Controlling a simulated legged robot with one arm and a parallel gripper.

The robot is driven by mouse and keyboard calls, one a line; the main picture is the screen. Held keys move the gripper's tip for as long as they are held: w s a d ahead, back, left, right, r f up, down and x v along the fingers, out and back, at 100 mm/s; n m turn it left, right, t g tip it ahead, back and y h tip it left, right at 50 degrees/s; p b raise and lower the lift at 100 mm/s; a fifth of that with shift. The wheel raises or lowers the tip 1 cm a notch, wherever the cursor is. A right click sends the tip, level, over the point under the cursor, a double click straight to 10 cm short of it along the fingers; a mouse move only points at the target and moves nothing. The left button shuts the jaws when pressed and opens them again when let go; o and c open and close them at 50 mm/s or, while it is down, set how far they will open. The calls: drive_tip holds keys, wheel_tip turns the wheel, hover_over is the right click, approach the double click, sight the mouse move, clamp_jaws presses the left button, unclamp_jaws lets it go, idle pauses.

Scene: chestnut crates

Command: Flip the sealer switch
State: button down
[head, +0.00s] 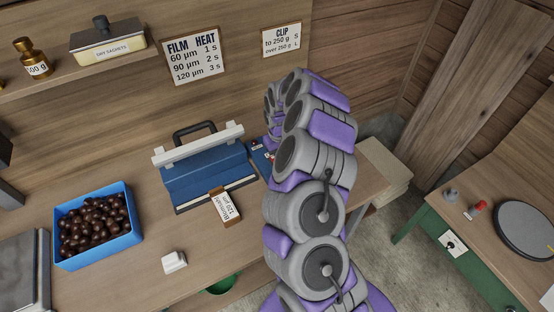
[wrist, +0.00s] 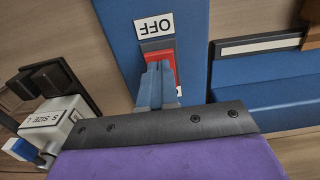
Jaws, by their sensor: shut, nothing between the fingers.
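The blue sealer (head: 205,178) stands on the bench with its pale bar raised below a black handle. Its blue side panel shows in the wrist view (wrist: 115,12) with a red rocker switch (wrist: 163,57) in a dark frame. A white OFF label (wrist: 153,24) sits beside the switch, upside down in this view. My gripper (wrist: 160,68) is shut and empty, its blue-grey fingertips at the switch and covering part of it. I cannot tell whether they touch it. In the head view my arm hides the gripper and the switch.
A blue crate of chestnuts (head: 62,257), a labelled brown block (head: 224,205) and a small white block (head: 174,262) are on the bench. A white and black device marked SIZE (wrist: 62,112) is left in the wrist view. Bench front between crate and block is clear.

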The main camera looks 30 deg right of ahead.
drive_tip(key=shift+f, duration=0.45)
drive_tip(key=shift+r, duration=0.1)
drive_tip(key=shift+r+p, duration=0.95)
drive_tip(key=shift+r, duration=2.45)
